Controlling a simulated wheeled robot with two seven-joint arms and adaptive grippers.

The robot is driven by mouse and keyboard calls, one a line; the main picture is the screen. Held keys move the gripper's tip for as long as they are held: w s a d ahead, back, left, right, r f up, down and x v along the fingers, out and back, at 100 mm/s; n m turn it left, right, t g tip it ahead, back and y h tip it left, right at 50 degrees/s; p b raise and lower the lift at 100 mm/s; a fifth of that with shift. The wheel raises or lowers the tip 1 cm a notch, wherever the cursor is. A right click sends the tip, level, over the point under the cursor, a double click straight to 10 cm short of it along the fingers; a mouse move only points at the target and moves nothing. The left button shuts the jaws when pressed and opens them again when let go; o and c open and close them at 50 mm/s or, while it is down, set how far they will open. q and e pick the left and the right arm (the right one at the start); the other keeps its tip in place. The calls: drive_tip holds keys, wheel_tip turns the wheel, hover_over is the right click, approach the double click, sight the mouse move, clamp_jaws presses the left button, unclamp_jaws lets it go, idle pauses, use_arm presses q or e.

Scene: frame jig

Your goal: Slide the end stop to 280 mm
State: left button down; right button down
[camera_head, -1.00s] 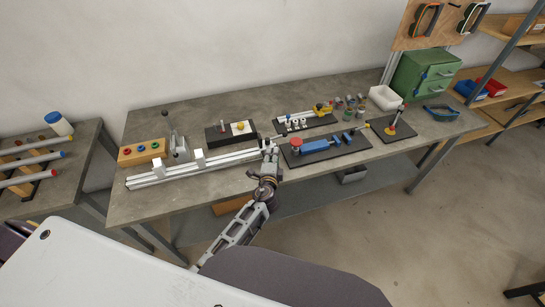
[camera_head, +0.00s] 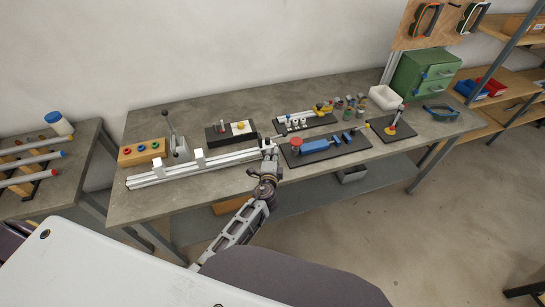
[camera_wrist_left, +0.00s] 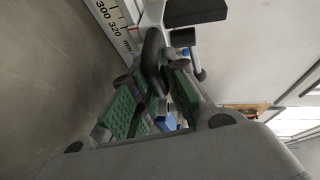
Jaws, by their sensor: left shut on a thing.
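A long pale rail (camera_head: 226,159) lies along the front of the bench. In the left wrist view its scale (camera_wrist_left: 113,17) shows 300, 320 and mm. The end stop, a silver part with a black block (camera_wrist_left: 195,12), sits just beyond those numbers, near the rail's right end. My left gripper (camera_head: 268,147) is there too; in its wrist view its green pads (camera_wrist_left: 163,82) are shut on the end stop's dark curved handle (camera_wrist_left: 153,55). The gripper hides most of the end stop in the head view. The stop's exact reading cannot be told. My right gripper is not in view.
Two white blocks (camera_head: 199,158) stand on the rail's left half. A lever device (camera_head: 177,141) and a wooden button box (camera_head: 142,153) stand behind its left end. A blue clamp fixture (camera_head: 322,147) on a black plate is close on the gripper's right. The bench front before the rail is clear.

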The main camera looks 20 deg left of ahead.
use_arm(q)
drive_tip(key=shift+s+a+f, duration=0.2)
drive_tip(key=shift+s+a, duration=0.5)
drive_tip(key=shift+a, duration=0.15)
drive_tip(key=shift+s+a+f, duration=0.2)
drive_tip(key=shift+s+a, duration=0.45)
drive_tip(key=shift+a, duration=0.15)
drive_tip(key=c, duration=1.5)
unclamp_jaws()
drive_tip(key=shift+w+r, duration=0.1)
drive_tip(key=shift+r, duration=0.15)
drive_tip(key=shift+s, duration=0.2)
drive_tip(key=shift+v, duration=5.85)
